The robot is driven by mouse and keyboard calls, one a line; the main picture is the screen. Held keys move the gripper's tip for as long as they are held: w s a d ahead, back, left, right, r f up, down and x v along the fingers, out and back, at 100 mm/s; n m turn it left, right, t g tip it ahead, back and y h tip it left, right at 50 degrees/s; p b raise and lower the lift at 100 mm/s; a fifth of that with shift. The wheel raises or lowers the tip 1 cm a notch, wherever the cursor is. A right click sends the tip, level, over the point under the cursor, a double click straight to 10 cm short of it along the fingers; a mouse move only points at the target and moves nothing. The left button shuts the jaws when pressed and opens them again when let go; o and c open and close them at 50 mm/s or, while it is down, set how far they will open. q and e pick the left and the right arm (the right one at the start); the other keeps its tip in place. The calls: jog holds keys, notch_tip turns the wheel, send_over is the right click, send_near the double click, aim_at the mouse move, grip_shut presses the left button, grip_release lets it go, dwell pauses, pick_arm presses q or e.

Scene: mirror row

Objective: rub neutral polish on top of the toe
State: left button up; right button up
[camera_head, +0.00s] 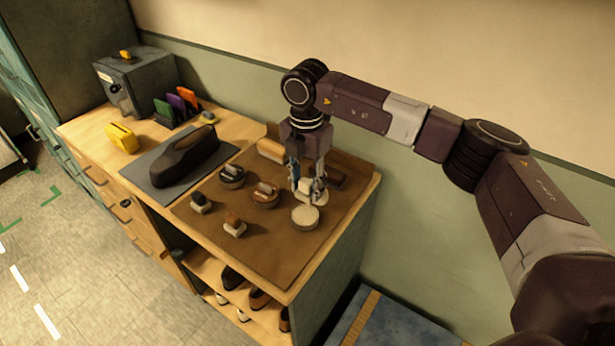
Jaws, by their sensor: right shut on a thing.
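A dark shoe (185,158) lies on a grey mat (158,192) on the bench, left of the brown work mat. A round tin with a pale, cream-coloured top (305,217), which looks like the neutral polish, stands at the right of the brown mat. My right gripper (309,197) points down just behind this tin. It is shut on a small pale thing, likely an applicator, mostly hidden by the fingers. I cannot tell whether that thing touches the tin or the surface behind it. My left gripper is not in view.
Two tins, dark (232,179) and brown (265,198), have applicators on them. Two small daubers, dark (200,203) and brown (234,226), stand in front. A yellow object (121,137), coloured cards (177,103) and a grey box (136,84) are farther left.

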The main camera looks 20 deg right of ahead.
aim_at(305, 215)
jog(key=shift+w+a+f+b, duration=0.1)
jog(key=shift+a+f+b, duration=0.15)
jog(key=shift+f, duration=0.2)
jog(key=shift+a+f+b, duration=0.1)
jog(key=shift+f+b, duration=0.15)
jog(key=shift+f, duration=0.2)
jog(key=shift+d+f+b, duration=0.15)
jog(key=shift+f+b, duration=1)
jog(key=shift+f, duration=0.95)
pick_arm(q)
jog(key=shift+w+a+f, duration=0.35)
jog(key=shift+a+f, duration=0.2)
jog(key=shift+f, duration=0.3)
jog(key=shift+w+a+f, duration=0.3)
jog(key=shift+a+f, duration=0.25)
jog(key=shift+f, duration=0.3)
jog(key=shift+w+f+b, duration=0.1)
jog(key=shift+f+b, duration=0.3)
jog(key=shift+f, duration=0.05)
pick_arm(e)
jog(key=shift+f, duration=0.6)
jog(key=shift+r+p, duration=2.05)
jog(key=shift+r, duration=1.55)
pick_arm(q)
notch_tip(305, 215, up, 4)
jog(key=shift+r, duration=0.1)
